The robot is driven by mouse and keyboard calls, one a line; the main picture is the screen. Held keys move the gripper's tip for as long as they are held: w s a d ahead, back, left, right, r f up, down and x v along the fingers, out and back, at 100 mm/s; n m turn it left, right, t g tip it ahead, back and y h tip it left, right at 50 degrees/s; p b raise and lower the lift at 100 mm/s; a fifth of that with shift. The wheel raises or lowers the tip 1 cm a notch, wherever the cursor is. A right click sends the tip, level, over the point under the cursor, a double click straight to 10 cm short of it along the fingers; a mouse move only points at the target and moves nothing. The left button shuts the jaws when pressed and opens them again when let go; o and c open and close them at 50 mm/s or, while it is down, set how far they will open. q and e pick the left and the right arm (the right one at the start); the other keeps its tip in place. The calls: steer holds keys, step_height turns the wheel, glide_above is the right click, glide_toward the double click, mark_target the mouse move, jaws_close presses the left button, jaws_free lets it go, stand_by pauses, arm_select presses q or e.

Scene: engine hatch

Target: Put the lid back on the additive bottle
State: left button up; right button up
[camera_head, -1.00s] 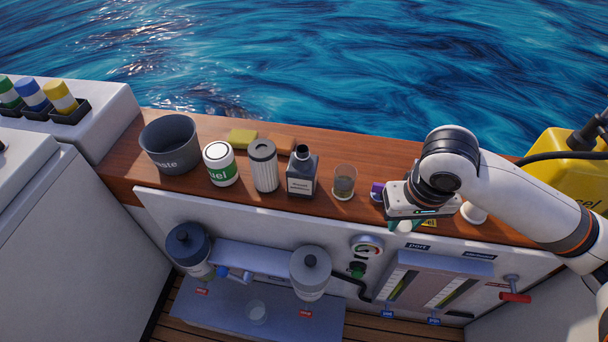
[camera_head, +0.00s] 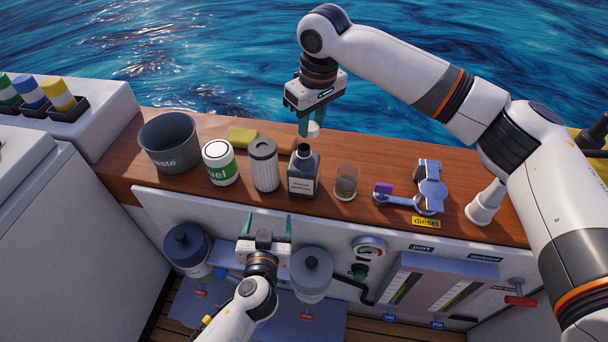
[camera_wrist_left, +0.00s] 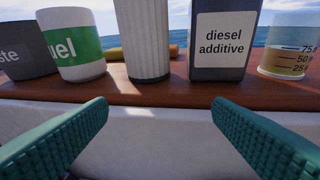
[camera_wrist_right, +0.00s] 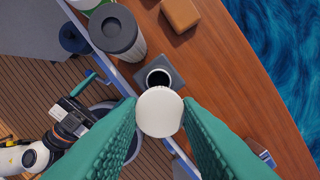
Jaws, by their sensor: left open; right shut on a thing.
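The additive bottle (camera_head: 304,176), dark grey with a white "diesel additive" label, stands upright on the wooden ledge. Its open neck shows in the right wrist view (camera_wrist_right: 159,78). My right gripper (camera_head: 310,128) is shut on the white round lid (camera_wrist_right: 160,112) and holds it above the ledge, just right of the bottle's neck in the head view. The lid is apart from the bottle. My left gripper (camera_head: 264,226) is open and empty, low in front of the panel. The left wrist view shows its fingers spread below the bottle (camera_wrist_left: 220,45).
A grey filter (camera_head: 264,168), a fuel can (camera_head: 220,164) and a waste bucket (camera_head: 170,145) stand left of the bottle. A measuring cup (camera_head: 346,182) stands close on its right. A purple-and-grey tool (camera_head: 430,188) and a white nozzle (camera_head: 485,204) sit farther right.

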mark_target(304, 166)
steer(key=shift+w+a+r+n, duration=0.3)
steer(key=shift+w+a+r, duration=0.35)
steer(key=shift+a+r, duration=0.05)
arm_select(q)
steer(key=d+r+m+t+h, duration=0.1)
steer(key=d+r+t+h, duration=0.1)
steer(key=d+r, duration=0.4)
steer(key=shift+w+r+t+h, duration=0.2)
steer(key=shift+w+t+h, duration=0.1)
steer(key=shift+h, duration=0.3)
steer(key=shift+w, duration=0.1)
steer(key=w, duration=0.4)
steer(key=w+d, duration=0.1)
steer(key=w, duration=0.2)
steer(key=w+d, duration=0.1)
steer(key=w, duration=0.3)
steer(key=shift+w+d, duration=0.1)
steer(key=shift+w, duration=0.25)
steer(key=c, duration=1.1)
arm_select(e)
steer(key=shift+f, duration=0.1)
arm_select(q)
steer(key=shift+c, duration=0.3)
arm_select(e)
steer(key=shift+f, duration=2.4)
steer(key=shift+f, duration=0.9)
